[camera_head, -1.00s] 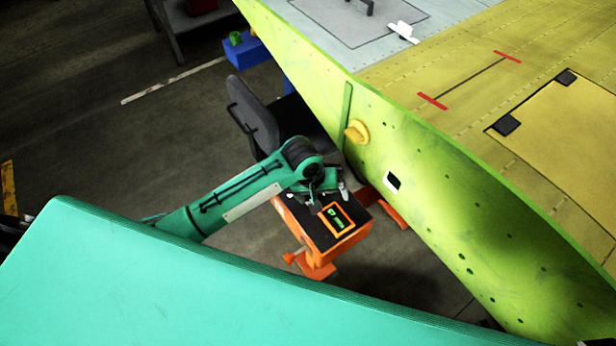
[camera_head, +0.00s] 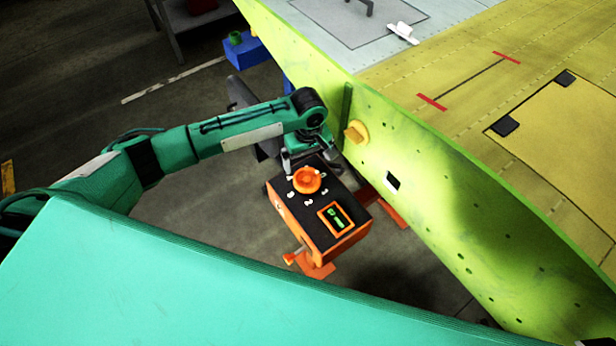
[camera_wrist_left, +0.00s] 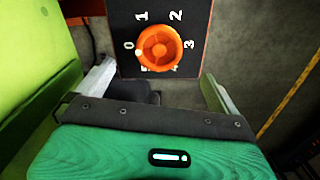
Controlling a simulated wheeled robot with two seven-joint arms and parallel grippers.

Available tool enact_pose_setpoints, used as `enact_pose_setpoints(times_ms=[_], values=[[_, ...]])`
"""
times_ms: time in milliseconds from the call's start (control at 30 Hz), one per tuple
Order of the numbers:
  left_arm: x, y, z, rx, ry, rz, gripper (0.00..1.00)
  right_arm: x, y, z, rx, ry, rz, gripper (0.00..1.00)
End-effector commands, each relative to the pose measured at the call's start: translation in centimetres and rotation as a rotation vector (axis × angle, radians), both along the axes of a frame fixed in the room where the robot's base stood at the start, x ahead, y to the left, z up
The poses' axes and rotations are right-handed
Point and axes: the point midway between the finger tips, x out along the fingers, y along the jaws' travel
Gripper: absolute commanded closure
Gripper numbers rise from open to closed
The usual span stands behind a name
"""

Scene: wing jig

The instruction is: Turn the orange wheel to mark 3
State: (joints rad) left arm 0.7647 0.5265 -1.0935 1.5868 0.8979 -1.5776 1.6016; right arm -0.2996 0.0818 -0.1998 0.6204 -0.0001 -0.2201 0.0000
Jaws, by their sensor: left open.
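The orange wheel (camera_head: 307,180) sits on the black top of an orange box (camera_head: 322,238). In the left wrist view the wheel (camera_wrist_left: 159,47) is ringed by white numerals. A small pale dot on its rim is beside the 0, and mark 3 (camera_wrist_left: 189,45) is on the right. My left gripper (camera_head: 308,157) is just beyond the wheel in the head view. In the wrist view the left gripper (camera_wrist_left: 158,76) is open, its fingers apart below the wheel and nothing between them. My right gripper is not in view.
Grey floor lies to the left.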

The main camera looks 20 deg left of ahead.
Motion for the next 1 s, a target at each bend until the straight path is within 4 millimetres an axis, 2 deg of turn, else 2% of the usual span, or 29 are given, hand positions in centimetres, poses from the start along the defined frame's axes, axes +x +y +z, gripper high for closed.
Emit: enact_pose_setpoints(times_ms=[200, 433, 600, 900, 1000], values=[[-0.1, 0.1, -4.8, 0.003, 0.003, 0.0, 0.01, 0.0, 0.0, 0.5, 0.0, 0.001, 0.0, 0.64], [0.0, 0.0, -8.6, 0.001, 0.001, -0.002, 0.01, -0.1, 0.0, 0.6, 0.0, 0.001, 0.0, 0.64], [0.0, 0.0, -9.8, 0.001, -0.001, -0.001, 0.01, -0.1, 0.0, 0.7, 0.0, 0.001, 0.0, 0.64], [0.0, 0.0, -10.1, 0.001, -0.001, -0.002, 0.01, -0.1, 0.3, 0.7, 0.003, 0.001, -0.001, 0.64], [0.0, 0.0, -10.1, 0.001, -0.001, -0.002, 0.19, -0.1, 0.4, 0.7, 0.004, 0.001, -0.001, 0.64]])
